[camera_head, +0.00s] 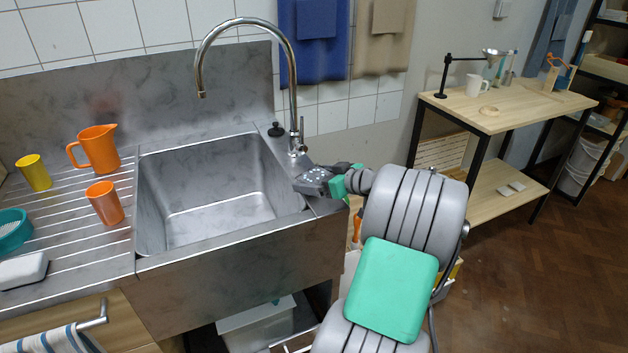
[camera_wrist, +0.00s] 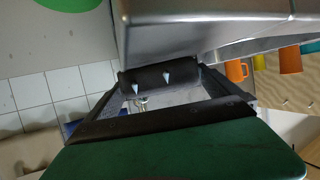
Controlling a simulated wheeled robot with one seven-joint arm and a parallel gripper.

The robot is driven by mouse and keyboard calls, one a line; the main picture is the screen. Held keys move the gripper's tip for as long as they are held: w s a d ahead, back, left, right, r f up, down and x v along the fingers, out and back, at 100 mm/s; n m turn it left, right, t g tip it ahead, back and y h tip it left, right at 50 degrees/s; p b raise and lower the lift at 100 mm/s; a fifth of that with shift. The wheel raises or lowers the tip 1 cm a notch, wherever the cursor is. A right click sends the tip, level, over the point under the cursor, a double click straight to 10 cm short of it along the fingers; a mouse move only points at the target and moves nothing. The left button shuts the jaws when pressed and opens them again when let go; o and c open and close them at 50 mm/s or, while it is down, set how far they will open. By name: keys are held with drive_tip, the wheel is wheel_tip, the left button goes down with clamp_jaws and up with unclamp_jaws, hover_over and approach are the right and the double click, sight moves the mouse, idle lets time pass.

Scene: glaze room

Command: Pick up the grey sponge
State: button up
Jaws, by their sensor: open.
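A pale grey rounded block (camera_head: 22,270), which looks like the grey sponge, lies at the left edge of the head view on the ribbed drainboard (camera_head: 75,225). It is in front of a teal bowl (camera_head: 12,230). I cannot make it out in the wrist view. My gripper (camera_head: 314,181) is far to its right, by the right front corner of the sink basin. It is open and I see nothing held in it. In the wrist view my gripper (camera_wrist: 160,82) shows close to the steel of the sink unit.
An orange jug (camera_head: 98,150), an orange cup (camera_head: 104,203) and a yellow cup (camera_head: 34,173) stand on the drainboard. The steel basin (camera_head: 212,190) looks empty. A tall curved tap (camera_head: 290,90) rises behind the basin's right side. A wooden table (camera_head: 505,108) stands at right.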

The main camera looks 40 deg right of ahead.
drive_tip(key=shift+w, duration=0.2)
drive_tip(key=shift+c, duration=0.2)
drive_tip(key=c, duration=1.3)
